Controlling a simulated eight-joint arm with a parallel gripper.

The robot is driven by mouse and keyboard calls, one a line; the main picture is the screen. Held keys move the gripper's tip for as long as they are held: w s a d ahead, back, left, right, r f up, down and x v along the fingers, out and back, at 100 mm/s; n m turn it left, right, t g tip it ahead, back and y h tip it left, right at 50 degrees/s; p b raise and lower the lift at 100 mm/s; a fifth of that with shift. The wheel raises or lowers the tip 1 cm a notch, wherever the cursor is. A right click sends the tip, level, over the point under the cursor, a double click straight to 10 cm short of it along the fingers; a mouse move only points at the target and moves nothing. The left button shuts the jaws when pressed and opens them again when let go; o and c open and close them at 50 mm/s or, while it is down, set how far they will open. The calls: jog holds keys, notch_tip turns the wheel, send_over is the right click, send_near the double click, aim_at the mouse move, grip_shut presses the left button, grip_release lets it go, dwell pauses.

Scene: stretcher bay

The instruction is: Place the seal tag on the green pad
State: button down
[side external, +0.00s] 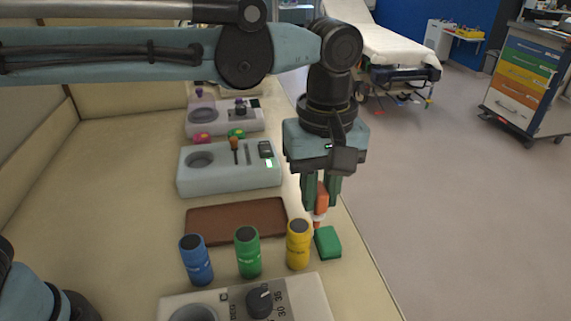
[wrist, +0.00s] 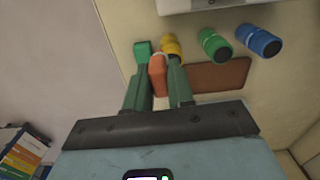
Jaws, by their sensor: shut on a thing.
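My gripper (side external: 321,205) is shut on an orange piece with a pale lower part and an orange tip, seemingly the seal tag (side external: 321,195). It points downward, close to the green pad (side external: 328,243). The pad is a small green block near the bench's right edge. I cannot tell whether the tip touches anything. In the wrist view the orange seal tag (wrist: 157,66) sits between the green fingers (wrist: 158,72). The green pad (wrist: 143,48) shows just beyond the left fingertip, partly hidden by it.
Yellow (side external: 298,245), green (side external: 247,252) and blue (side external: 196,260) cylinders stand in a row left of the pad. A brown mat (side external: 235,220) lies behind them. A device with a dial (side external: 305,296) is in front, and another grey device (side external: 225,180) stands farther back.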

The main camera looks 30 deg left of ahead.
jog(key=s+d, duration=0.3)
jog(key=d, duration=0.2)
send_near(328, 237)
jog(key=shift+f, duration=1.1)
jog(key=shift+f, duration=0.15)
jog(key=c, duration=1)
grip_release()
